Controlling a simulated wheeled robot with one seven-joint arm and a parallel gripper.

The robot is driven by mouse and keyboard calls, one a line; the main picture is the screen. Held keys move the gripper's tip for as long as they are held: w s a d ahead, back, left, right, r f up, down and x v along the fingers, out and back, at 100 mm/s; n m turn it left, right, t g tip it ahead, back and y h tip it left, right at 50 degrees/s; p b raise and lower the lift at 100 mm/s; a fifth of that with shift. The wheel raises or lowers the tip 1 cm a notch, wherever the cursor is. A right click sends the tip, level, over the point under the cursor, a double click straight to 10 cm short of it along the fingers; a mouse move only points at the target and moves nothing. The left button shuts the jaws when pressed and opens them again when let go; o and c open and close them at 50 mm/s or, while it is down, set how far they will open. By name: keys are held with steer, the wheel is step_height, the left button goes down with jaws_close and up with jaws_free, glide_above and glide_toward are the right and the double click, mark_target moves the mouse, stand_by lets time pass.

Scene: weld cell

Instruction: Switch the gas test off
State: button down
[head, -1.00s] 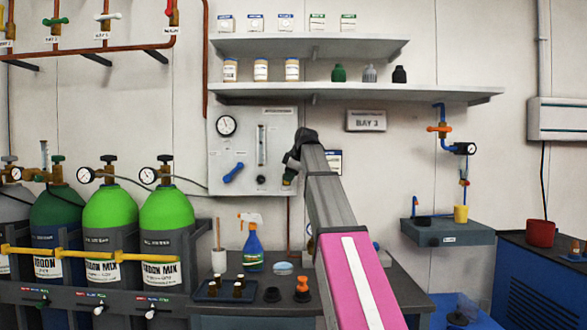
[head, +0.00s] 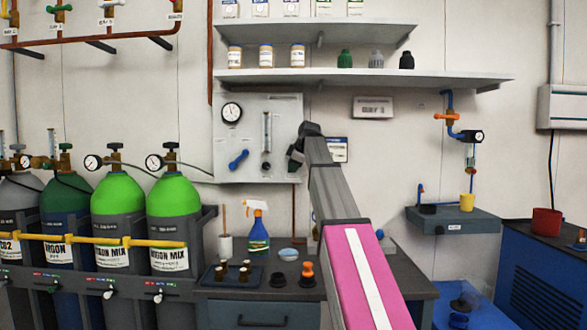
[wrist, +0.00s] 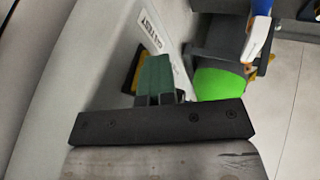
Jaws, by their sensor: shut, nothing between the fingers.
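The grey wall panel (head: 228,170) in the head view carries a round gauge (head: 232,112), a clear flow tube (head: 267,130), a blue lever (head: 238,159) tilted up to the right, and a small black knob (head: 266,167). My gripper (head: 296,157) is at the panel's lower right edge, to the right of the lever and knob. In the wrist view its green fingers (wrist: 158,80) are shut and empty. Beside them are a white lettered plate (wrist: 157,32) and a yellow-and-black piece (wrist: 133,72). Which control is the gas test switch, I cannot tell; my arm hides part of the panel's right side.
Green-topped cylinders (head: 174,196) stand at left behind a yellow bar (head: 90,239). The bench below holds a spray bottle (head: 258,230), a tray (head: 213,280) and an orange-topped item (head: 307,272). A shelf (head: 350,77) runs above the panel.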

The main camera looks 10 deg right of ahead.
steer(key=shift+r, duration=0.1)
steer(key=shift+w+r, duration=0.1)
steer(key=shift+r, duration=0.7)
steer(key=s+d+r, duration=0.2)
steer(key=s+r, duration=0.6)
steer(key=s, duration=0.1)
steer(key=shift+s+r, duration=0.15)
steer(key=shift+r, duration=0.05)
stand_by(0.3)
